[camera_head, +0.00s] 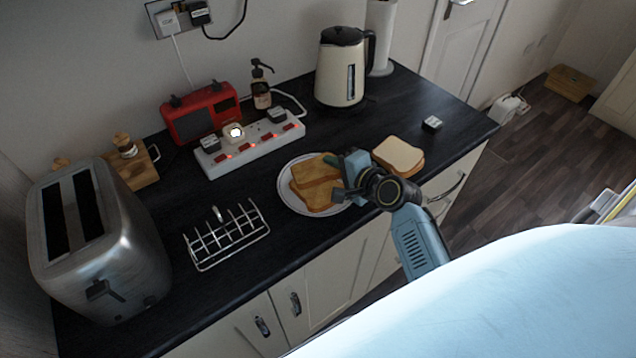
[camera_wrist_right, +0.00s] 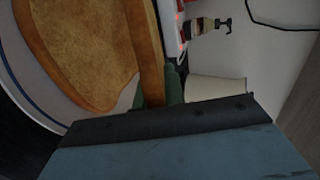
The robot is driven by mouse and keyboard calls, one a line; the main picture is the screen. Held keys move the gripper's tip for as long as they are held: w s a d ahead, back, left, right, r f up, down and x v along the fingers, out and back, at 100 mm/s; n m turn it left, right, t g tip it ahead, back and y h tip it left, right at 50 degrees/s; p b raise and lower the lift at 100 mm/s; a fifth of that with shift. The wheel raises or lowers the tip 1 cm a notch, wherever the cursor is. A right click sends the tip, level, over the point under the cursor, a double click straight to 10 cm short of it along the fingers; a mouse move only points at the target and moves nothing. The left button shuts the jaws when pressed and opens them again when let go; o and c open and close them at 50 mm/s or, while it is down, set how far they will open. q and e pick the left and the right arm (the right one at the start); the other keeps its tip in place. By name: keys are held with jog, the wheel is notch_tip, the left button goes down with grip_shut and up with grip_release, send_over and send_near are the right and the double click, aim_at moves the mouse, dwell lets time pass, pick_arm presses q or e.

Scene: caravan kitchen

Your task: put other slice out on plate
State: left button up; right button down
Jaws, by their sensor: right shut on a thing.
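A white plate (camera_head: 286,197) with a dark rim line stands on the black worktop. Two browned slices of toast show on it: the rear slice (camera_head: 315,168) and the front slice (camera_head: 312,195). My right gripper (camera_head: 342,178) is at the plate's right side, shut on the rear slice. In the right wrist view a large slice (camera_wrist_right: 85,50) lies over the plate (camera_wrist_right: 25,85), and a second slice (camera_wrist_right: 147,50) shows edge-on beside the finger. My left gripper is not in view. The silver toaster (camera_head: 95,235) stands at the left.
A wire toast rack (camera_head: 226,236) stands between toaster and plate. Untoasted bread (camera_head: 398,155) lies right of my gripper. A lit power strip (camera_head: 250,148), red radio (camera_head: 200,112), soap bottle (camera_head: 261,88) and kettle (camera_head: 340,70) stand behind. The worktop right of the kettle is mostly clear.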

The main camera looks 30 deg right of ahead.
jog(key=c, duration=1.6)
grip_release()
jog(key=p+v, duration=0.3)
jog(key=v, duration=0.3)
jog(key=shift+s+r, duration=0.1)
jog(key=shift+s, duration=0.2)
jog(key=shift+s+d+r+p, duration=0.1)
jog(key=shift+s+r+p, duration=0.2)
jog(key=shift+s, duration=0.4)
jog(key=shift+f, duration=0.1)
jog(key=s+r+p, duration=0.1)
jog(key=r+p, duration=0.3)
jog(key=p, duration=0.1)
jog(key=s+r+p, duration=0.1)
jog(key=r+p, duration=0.1)
jog(key=r, duration=0.1)
jog(key=shift+s+d, duration=0.2)
jog(key=shift+s, duration=0.15)
